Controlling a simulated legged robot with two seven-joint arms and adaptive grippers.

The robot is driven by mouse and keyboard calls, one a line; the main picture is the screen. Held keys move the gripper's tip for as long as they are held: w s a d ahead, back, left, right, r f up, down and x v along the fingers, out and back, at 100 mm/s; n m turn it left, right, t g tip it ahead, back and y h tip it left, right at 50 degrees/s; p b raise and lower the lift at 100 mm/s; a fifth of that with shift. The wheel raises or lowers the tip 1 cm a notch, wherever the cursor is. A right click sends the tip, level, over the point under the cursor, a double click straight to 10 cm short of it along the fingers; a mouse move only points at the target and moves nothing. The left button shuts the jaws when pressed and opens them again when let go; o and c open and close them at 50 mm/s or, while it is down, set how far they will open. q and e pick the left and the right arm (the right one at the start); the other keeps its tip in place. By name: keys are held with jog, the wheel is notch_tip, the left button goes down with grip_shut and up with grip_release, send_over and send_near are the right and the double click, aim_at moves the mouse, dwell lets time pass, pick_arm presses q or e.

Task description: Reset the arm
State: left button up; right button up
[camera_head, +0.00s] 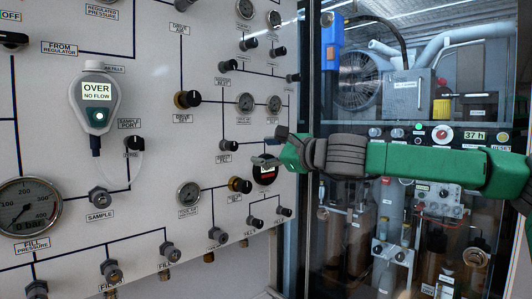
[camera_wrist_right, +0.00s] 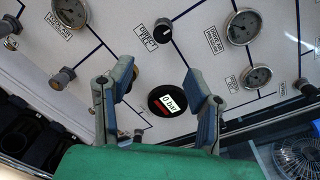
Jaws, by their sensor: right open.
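My right arm (camera_head: 400,165), green with a dark wrist, reaches in from the right in the head view. Its gripper (camera_head: 268,148) is close in front of the white fill panel (camera_head: 150,45); I cannot tell whether it touches. In the wrist view the right gripper (camera_wrist_right: 160,82) is open, its two blue-grey pads apart with nothing held. A round black digital gauge (camera_wrist_right: 168,101) reading 0 bar shows between the fingers. In the head view this gauge (camera_head: 266,172) is just below the fingertips. My left gripper is not in view.
The panel carries several knobs, valves and dials, including a large fill pressure gauge (camera_head: 27,207). A grey handheld device (camera_head: 97,95) reads OVER NO FLOW. To the right is a glass-fronted cabinet with a fan (camera_head: 357,80) and a blue box (camera_head: 332,42).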

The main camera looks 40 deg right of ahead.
dwell(0.4)
jog(key=s+a+f+n+g, duration=0.1)
jog(key=a+f+n+g, duration=0.3)
jog(key=f, duration=0.7)
jog(key=s+a+f+n+g, duration=0.15)
jog(key=a+f+n, duration=0.3)
jog(key=f, duration=0.75)
jog(key=s+a+f+n+g, duration=0.25)
jog(key=a+f+n, duration=0.2)
jog(key=f, duration=0.65)
jog(key=s+a+f+n+g+h, duration=0.1)
jog(key=s+a+f+n+g, duration=0.15)
jog(key=s+f, duration=0.4)
jog(key=s+a+f+n+g, duration=0.1)
jog(key=s+f+n+g, duration=0.15)
jog(key=s+f, duration=0.4)
jog(key=s+f+n+g, duration=0.2)
jog(key=s+f+n, duration=0.2)
jog(key=s, duration=0.5)
jog(key=s+f+n+g, duration=0.2)
jog(key=s+f+n, duration=0.2)
jog(key=s+f, duration=0.4)
jog(key=shift+s+a+n+h, duration=0.15)
jog(key=shift+s+n+h, duration=0.2)
jog(key=shift+s, duration=0.35)
